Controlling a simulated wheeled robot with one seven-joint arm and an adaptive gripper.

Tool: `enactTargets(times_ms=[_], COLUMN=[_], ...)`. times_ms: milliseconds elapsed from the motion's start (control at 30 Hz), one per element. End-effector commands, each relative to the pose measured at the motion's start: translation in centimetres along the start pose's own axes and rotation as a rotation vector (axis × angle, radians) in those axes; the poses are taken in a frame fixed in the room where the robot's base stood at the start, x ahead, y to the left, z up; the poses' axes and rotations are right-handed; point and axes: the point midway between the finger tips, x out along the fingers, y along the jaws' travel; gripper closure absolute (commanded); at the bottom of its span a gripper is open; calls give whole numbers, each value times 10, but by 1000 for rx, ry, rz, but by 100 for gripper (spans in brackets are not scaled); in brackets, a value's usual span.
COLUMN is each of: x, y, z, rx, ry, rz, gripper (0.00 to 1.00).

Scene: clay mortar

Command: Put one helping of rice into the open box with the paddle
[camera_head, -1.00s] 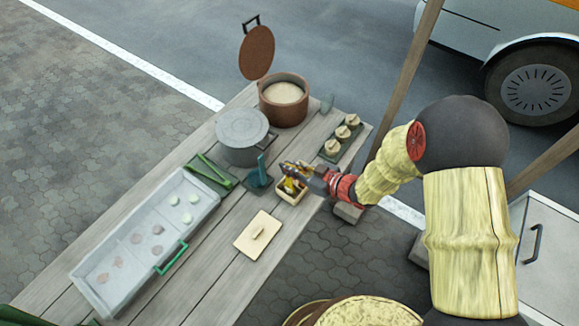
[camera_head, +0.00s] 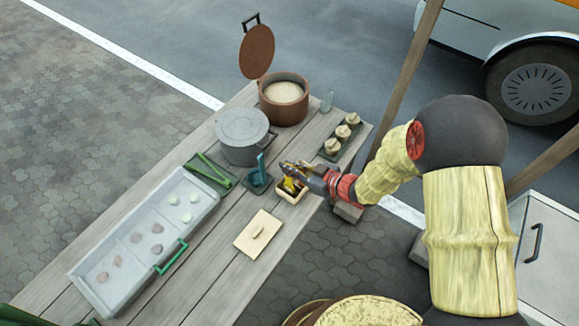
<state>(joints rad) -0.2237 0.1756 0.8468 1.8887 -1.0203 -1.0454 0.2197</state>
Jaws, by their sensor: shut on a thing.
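The open wooden box (camera_head: 281,193) stands on the table near its right edge. My gripper (camera_head: 287,171) is right over the box and hides part of its inside. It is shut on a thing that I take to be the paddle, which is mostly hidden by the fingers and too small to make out. Yellow and dark parts show at the box opening; I cannot tell whether any rice is in it. The brown pot (camera_head: 283,115) at the back holds pale rice (camera_head: 283,92), and its lid (camera_head: 257,52) is tilted up behind it.
A grey lidded pot (camera_head: 242,128) and a teal rest with an upright handle (camera_head: 258,179) stand left of the box. A flat wooden lid (camera_head: 259,234) lies in front. A dark tray of small lidded pots (camera_head: 343,137) is at the right. A long metal tray (camera_head: 145,245) fills the left.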

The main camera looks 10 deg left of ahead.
Motion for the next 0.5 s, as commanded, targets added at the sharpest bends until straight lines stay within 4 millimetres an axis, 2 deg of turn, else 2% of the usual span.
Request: enactTargets(times_ms=[500], x=[-18], y=[0], z=[-45], rx=[-1], ry=[1], rz=[0], gripper=[100])
